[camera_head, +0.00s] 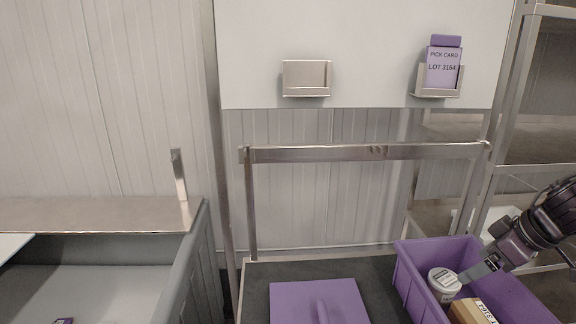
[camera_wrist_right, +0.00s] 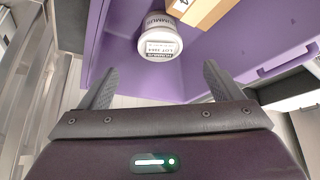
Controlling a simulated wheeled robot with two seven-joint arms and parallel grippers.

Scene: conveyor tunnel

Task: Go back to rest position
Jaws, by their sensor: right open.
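My right gripper (camera_head: 484,270) comes in from the right in the head view, above the purple bin (camera_head: 410,272). In the right wrist view my right gripper (camera_wrist_right: 158,88) is open, with its two fingers apart and nothing between them. A white hummus tub (camera_head: 443,281) stands in the bin, just beyond the fingertips; it also shows in the right wrist view (camera_wrist_right: 160,38). A brown box (camera_head: 470,311) lies in the bin beside the tub. My left gripper is not in view.
A purple lid (camera_head: 318,300) with a handle lies on the dark cart top left of the bin. A metal rail (camera_head: 365,152) runs behind. A pick card (camera_head: 442,68) sits in the right wall holder; the left holder (camera_head: 306,78) is empty. A grey conveyor trough (camera_head: 100,275) is at left.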

